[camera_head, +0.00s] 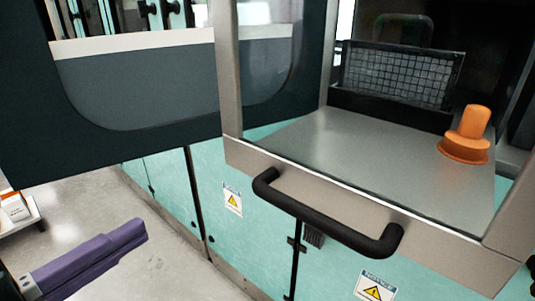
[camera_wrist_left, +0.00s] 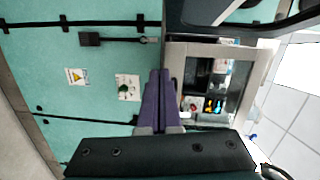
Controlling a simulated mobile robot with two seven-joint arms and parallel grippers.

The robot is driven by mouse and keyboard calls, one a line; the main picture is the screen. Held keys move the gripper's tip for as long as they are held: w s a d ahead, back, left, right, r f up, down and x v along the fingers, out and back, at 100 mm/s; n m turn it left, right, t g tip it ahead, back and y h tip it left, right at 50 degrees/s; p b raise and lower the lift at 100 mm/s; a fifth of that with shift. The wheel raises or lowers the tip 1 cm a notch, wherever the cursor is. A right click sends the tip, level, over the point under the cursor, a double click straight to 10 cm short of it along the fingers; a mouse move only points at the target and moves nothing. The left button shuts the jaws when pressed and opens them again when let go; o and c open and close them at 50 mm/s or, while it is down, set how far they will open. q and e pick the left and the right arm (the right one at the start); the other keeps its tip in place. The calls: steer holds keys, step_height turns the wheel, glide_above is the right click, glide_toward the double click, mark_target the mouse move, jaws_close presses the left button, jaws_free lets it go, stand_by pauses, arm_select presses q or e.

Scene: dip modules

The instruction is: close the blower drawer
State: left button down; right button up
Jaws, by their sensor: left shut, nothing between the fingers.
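The blower drawer (camera_head: 340,170) is a grey metal tray with a flat top, and it stands out from the teal machine front in the head view. Its black bar handle (camera_head: 325,218) runs along the front face. An orange knob-like part (camera_head: 470,135) stands on the top at the right. My left gripper (camera_head: 138,230), with purple fingers, is shut and empty at the lower left, apart from the handle. The left wrist view shows its fingers (camera_wrist_left: 159,82) together in front of teal panels. My right gripper is not in view.
Teal cabinet doors (camera_head: 165,185) with warning labels lie below the drawer. A dark panel with a window (camera_head: 150,85) is at the upper left. A white shelf (camera_head: 20,212) stands at the left edge. The grey floor (camera_head: 75,205) between is clear. The left wrist view shows an open compartment with small bottles (camera_wrist_left: 211,105).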

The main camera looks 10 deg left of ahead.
arm_select(q)
steer(key=s+m+h, duration=0.1)
steer(key=m+h, duration=0.1)
steer(key=p, duration=0.2)
glide_toward(246, 169)
steer(key=shift+m, duration=0.3)
steer(key=x, duration=0.6)
steer(key=shift+r, duration=0.1)
steer(key=shift+w+d, duration=0.25)
steer(key=shift+w, duration=0.1)
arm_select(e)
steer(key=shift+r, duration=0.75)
arm_select(q)
steer(key=shift+w, duration=0.1)
